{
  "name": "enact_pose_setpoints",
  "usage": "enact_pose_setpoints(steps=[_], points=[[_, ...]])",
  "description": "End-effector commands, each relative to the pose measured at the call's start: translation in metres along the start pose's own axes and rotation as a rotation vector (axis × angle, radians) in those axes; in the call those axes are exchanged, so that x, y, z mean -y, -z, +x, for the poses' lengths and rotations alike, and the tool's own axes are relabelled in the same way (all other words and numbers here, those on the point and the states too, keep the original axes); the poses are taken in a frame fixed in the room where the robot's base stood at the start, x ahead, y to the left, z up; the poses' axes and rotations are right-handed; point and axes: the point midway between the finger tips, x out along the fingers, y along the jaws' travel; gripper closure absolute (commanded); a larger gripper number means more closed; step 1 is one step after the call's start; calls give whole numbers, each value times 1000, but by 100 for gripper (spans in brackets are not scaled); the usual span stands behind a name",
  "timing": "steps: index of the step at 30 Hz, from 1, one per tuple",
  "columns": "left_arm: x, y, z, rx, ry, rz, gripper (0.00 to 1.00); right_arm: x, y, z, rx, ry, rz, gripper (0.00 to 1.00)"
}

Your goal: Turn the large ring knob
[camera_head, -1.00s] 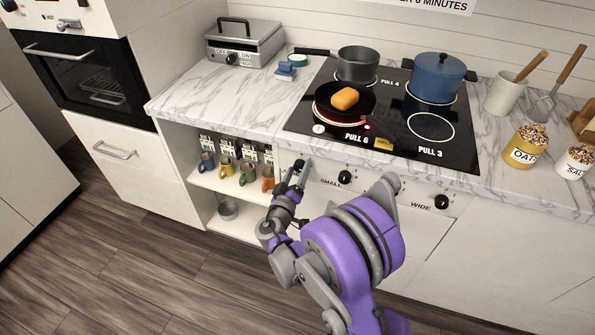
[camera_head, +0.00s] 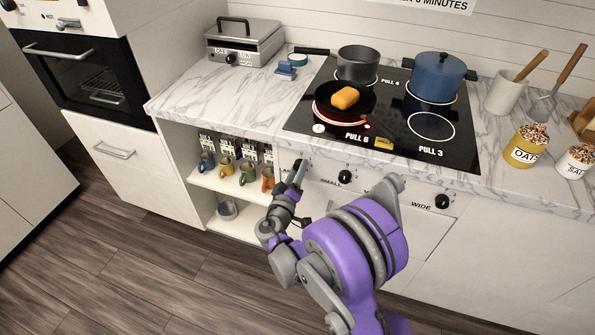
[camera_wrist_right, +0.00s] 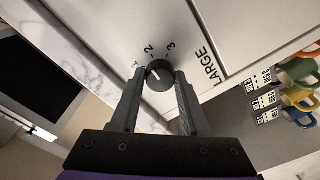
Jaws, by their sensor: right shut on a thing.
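The large ring knob (camera_wrist_right: 159,75) is a round black dial with a white pointer line. It sits on the white front panel beside the printed word LARGE (camera_wrist_right: 208,68) and a few dial numbers. My right gripper (camera_wrist_right: 160,84) has one finger on each side of the knob and is shut on it. In the head view my right gripper (camera_head: 297,170) reaches the panel below the stove's left front corner and hides this knob. My left gripper is not in view.
Other black knobs, near the SMALL label (camera_head: 345,177) and the WIDE label (camera_head: 442,202), lie to the right. Above is the black cooktop (camera_head: 300,118), with a pan (camera_head: 325,107) on a glowing ring.

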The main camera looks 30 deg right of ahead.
Motion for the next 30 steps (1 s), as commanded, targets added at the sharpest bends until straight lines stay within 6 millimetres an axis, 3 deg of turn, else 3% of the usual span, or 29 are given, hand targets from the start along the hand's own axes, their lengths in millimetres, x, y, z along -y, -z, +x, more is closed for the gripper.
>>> enact_pose_setpoints(steps=[30], points=[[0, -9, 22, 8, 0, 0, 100, 1, 1, 0, 36, 33, -940, 100]])
